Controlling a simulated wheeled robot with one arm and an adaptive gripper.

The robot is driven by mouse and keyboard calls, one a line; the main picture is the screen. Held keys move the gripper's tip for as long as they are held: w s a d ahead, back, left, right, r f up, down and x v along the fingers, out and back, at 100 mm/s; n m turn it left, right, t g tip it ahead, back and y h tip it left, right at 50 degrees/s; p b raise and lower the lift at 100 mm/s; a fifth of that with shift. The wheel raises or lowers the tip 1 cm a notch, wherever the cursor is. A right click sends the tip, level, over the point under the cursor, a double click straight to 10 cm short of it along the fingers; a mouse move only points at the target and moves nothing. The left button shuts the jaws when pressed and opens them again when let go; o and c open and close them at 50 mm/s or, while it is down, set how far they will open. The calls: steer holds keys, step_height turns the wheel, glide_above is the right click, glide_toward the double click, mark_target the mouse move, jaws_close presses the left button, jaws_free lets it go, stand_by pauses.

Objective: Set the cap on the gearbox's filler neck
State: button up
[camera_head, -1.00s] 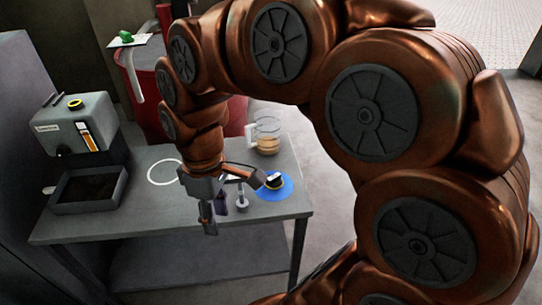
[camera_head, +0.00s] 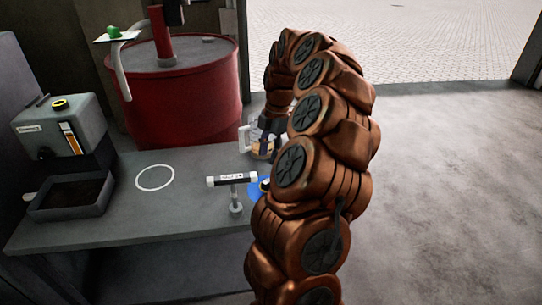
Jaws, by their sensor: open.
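The gearbox (camera_head: 62,128) is a grey box at the left end of the bench, with a gauge strip on its front. Its filler neck (camera_head: 60,103) shows as a yellow ring with a dark middle on top. The cap (camera_head: 265,185), dark and yellow, sits on a blue disc (camera_head: 256,193) at the bench's right side and is partly hidden by my arm. My gripper (camera_head: 268,130) is open, in front of the clear jug and beyond the cap in the picture. Its fingertips are small and partly hidden, and I cannot tell whether they touch the jug.
The jug (camera_head: 246,143) holds amber liquid. A T-shaped tool (camera_head: 232,181) stands upright near the blue disc. A dark tray (camera_head: 70,197) lies before the gearbox. A white circle (camera_head: 155,177) marks clear bench (camera_head: 150,220). A red drum (camera_head: 185,95) stands behind.

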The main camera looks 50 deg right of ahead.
steer(key=shift+s+d+f+b, duration=0.15)
steer(key=shift+f+b, duration=0.75)
steer(key=shift+f, duration=1.45)
steer(key=shift+w+d+f+b, duration=0.1)
steer(key=shift+f+b, duration=0.8)
steer(key=shift+f, duration=1.45)
steer(key=shift+c, duration=0.3)
jaws_close()
